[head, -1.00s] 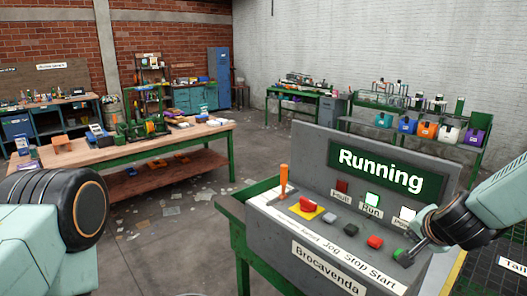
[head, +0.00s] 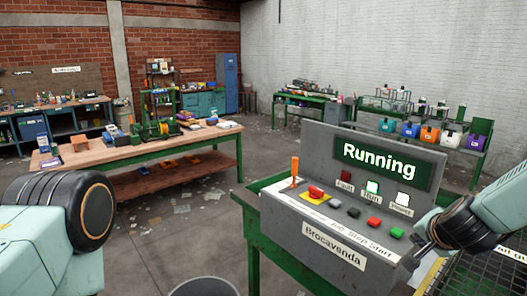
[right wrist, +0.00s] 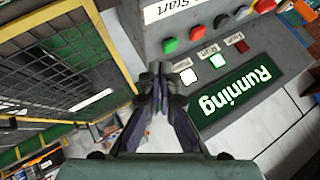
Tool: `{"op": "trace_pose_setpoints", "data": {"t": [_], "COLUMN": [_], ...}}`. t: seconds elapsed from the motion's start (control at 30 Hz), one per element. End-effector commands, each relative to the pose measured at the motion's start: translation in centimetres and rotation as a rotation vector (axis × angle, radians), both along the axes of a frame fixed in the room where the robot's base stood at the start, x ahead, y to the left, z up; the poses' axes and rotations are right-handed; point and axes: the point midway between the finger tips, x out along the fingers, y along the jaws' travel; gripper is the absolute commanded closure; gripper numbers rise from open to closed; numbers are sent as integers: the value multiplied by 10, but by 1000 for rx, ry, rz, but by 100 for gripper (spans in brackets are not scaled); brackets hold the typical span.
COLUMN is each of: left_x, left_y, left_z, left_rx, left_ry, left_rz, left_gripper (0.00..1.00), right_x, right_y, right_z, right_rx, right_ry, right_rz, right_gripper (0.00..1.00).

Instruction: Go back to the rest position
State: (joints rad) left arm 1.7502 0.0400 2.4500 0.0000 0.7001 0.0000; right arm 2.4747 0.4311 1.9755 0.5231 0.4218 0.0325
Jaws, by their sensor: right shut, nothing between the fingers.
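The grey control panel (head: 300,207) stands on a green frame and its screen (head: 381,167) reads "Running". The green Start button (head: 397,233) is in clear view at the right end of the button row, beside the red Stop button (head: 375,222). My right gripper (head: 420,247) is shut and empty, just right of the Start button and apart from it. In the right wrist view its closed fingers (right wrist: 157,80) point toward the panel with nothing between them. My left arm shows at the left edge, but its gripper is out of view.
An orange lever (head: 294,168) and a red mushroom button (head: 316,192) are at the panel's left. A yellow-edged mesh guard (right wrist: 62,70) lies beside the panel. A wooden workbench (head: 100,152) stands at the left. A bin rim (head: 203,287) shows at the bottom.

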Motion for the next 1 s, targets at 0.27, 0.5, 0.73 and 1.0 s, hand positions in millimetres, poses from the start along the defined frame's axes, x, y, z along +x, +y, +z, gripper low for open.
{"op": "trace_pose_setpoints", "data": {"t": [0.27, 0.5, 0.73, 1.0], "left_x": [0, 0, 0, 0], "left_y": [0, 0, 0, 0], "left_z": [-6, -32, -74, -133], "left_rx": [0, 0, 0, 0], "left_ry": [0, 0, 0, 1], "left_rz": [0, 0, 0, 0], "left_gripper": [53, 53, 53, 53], "right_x": [-14, -47, -109, -213], "right_y": [13, 37, 67, 102], "right_z": [-19, -89, -191, -321], "right_rx": [-111, -195, -258, -283], "right_ry": [13, 99, 239, 444], "right_rz": [111, 247, 425, 666], "right_gripper": [100, 100, 100, 100]}}
